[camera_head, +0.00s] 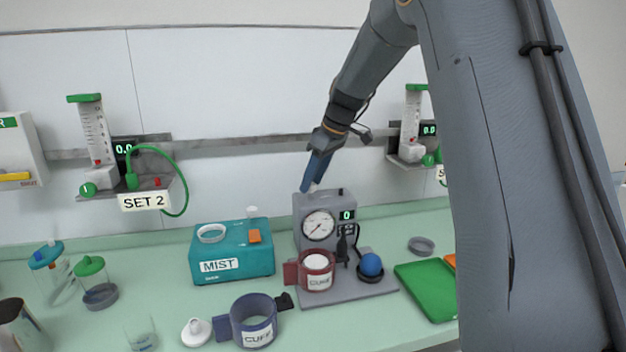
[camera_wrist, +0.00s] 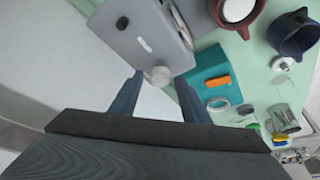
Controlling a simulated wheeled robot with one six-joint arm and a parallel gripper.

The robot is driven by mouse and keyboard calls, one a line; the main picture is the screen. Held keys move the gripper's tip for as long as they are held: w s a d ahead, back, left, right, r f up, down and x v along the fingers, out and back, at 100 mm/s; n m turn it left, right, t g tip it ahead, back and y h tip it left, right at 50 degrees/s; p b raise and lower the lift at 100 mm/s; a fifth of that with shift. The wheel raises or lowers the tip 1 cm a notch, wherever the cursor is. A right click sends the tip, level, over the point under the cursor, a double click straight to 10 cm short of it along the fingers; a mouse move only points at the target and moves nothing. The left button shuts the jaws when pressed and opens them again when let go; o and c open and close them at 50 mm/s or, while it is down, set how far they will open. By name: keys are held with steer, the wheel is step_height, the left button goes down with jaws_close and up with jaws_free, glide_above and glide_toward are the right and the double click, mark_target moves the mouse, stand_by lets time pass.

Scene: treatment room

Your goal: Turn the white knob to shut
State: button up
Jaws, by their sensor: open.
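The white knob (camera_wrist: 160,76) sits at the edge of the grey gauge box (camera_wrist: 150,20) in the wrist view. My gripper (camera_wrist: 160,88) is open, with one finger on each side of the knob. I cannot tell whether either finger touches it. In the head view my gripper (camera_head: 309,189) points down at the top left of the grey gauge box (camera_head: 308,241). The box has a round dial and a small display reading 0.
A teal MIST box (camera_head: 205,267) stands left of the gauge box, with a white cylinder (camera_head: 252,211) at its back. A red cuff (camera_head: 317,262) and blue bulb (camera_head: 371,265) are in front. A wall rail (camera_head: 235,144) runs behind. A green tray (camera_head: 428,290) lies right.

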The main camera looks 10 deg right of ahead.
steer(key=b+v, duration=0.1)
steer(key=v, duration=0.6)
steer(key=shift+r+b, duration=0.35)
steer(key=shift+b, duration=0.05)
steer(key=shift+s+d, duration=0.1)
